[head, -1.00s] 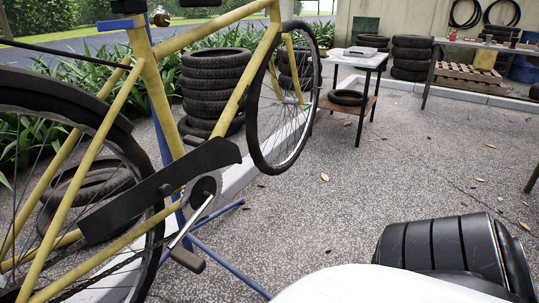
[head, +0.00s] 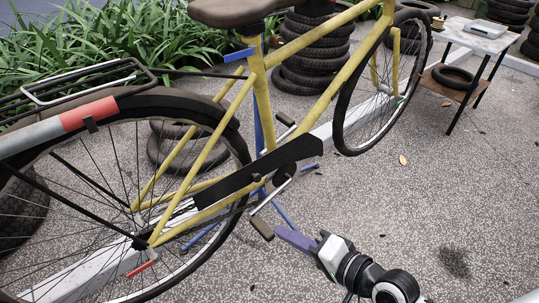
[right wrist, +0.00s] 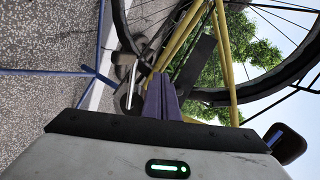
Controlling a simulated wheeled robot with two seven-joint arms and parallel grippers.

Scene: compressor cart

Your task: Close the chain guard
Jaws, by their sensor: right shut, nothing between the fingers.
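The chain guard (head: 262,172) is a long black panel on the yellow bicycle (head: 320,100), slanting up toward the front above the chainring (head: 284,171). Its rear end stands above the lower yellow frame tube. My right gripper (head: 280,233), with purple fingers, is shut and empty, low beside the pedal (head: 262,228) and apart from the guard in the head view. In the right wrist view the shut purple fingers (right wrist: 161,92) point toward the crank area, with the dark guard (right wrist: 196,62) just beyond and to the right. My left gripper is not in view.
The bicycle stands on a blue stand (head: 285,215), whose legs spread over the speckled ground. The rear wheel (head: 110,200) fills the left side. Tyre stacks (head: 310,60) and a small table (head: 475,38) stand behind. The ground at right is mostly clear.

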